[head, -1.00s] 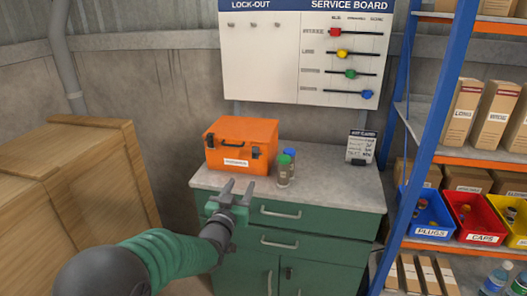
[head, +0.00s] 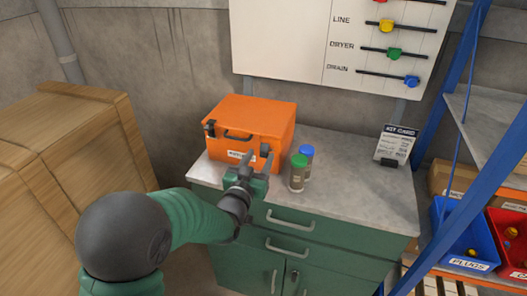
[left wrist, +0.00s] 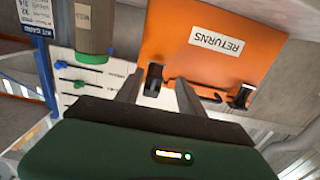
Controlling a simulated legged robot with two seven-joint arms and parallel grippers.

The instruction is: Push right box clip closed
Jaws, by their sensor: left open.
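The orange box (head: 250,120) stands on the left part of the grey worktop, its lid down, with a black handle and two dark clips on its front. The right clip (head: 265,149) lies just beyond my left gripper (head: 262,160), which partly hides the box front in the head view. My left gripper is open and empty, fingers pointing at the box. In the upside-down left wrist view, the right clip (left wrist: 153,80) appears between the two fingertips (left wrist: 158,93), apparently apart from them; the left clip (left wrist: 243,96) is off to the side. I cannot tell how far the right clip stands out.
A green-lidded jar (head: 298,173) and a blue-lidded jar (head: 307,158) stand close to the right of my gripper. A card stand (head: 395,144) is at the worktop's back right. Wooden crates (head: 70,150) are at left, and a blue-framed shelf (head: 447,110) at right.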

